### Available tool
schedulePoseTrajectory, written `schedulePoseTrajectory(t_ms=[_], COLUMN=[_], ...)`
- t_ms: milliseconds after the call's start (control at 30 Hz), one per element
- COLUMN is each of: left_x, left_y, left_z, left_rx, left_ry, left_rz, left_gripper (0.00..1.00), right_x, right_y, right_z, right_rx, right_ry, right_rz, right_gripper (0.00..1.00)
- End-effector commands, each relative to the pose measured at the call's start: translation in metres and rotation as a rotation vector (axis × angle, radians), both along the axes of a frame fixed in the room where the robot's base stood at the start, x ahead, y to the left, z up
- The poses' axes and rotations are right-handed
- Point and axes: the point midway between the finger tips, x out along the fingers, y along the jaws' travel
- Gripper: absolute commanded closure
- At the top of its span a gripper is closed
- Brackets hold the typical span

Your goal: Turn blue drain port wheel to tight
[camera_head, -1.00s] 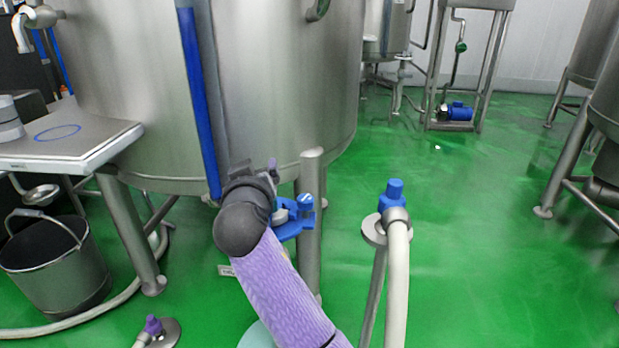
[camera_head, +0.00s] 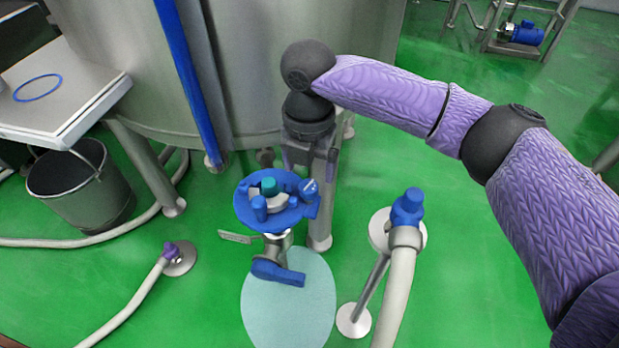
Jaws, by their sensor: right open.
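The blue wheel (camera_head: 285,217) of the drain port sits at the front of the tank, on a short metal fitting above the floor. Its top faces me, with a teal knob (camera_head: 269,187) and a blue knob (camera_head: 259,208) standing up from it. A blue tag (camera_head: 309,190) with a white mark is at its right edge; I cannot read it. My right gripper (camera_head: 310,163) points down just behind and to the right of the wheel. Its jaws are open with nothing seen between them. It appears apart from the wheel. My left gripper is out of view.
A blue lever (camera_head: 278,273) juts out below the wheel, over a pale round patch (camera_head: 290,320) on the floor. A tank leg (camera_head: 321,215) is close behind. A hose stand with a blue cap (camera_head: 407,207) is to the right. A bucket (camera_head: 80,190) stands left.

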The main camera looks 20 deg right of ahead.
Motion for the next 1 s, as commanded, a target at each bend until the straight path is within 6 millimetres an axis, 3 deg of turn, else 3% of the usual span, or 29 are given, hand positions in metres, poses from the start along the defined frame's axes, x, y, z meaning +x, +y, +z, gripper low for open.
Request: schedulePoseTrajectory(t_ms=[33,200,533,900,1000], left_x=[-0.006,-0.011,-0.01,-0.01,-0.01], left_y=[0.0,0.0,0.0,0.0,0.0], left_z=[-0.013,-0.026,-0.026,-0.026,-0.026], left_rx=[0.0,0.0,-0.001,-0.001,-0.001], left_ry=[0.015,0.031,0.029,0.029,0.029], left_rz=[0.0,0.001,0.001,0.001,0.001], left_gripper=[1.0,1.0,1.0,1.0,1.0], right_x=[0.0,0.0,0.001,0.0,0.0], right_y=[0.0,0.0,0.001,0.001,0.001], right_z=[-0.023,-0.045,-0.045,-0.045,-0.045], right_rx=[-0.001,0.0,0.002,0.002,0.002], right_ry=[0.008,0.003,-0.004,-0.004,-0.003], right_rz=[0.0,-0.002,-0.003,-0.002,-0.003], right_gripper=[0.16,0.16,0.19,0.97,1.0])
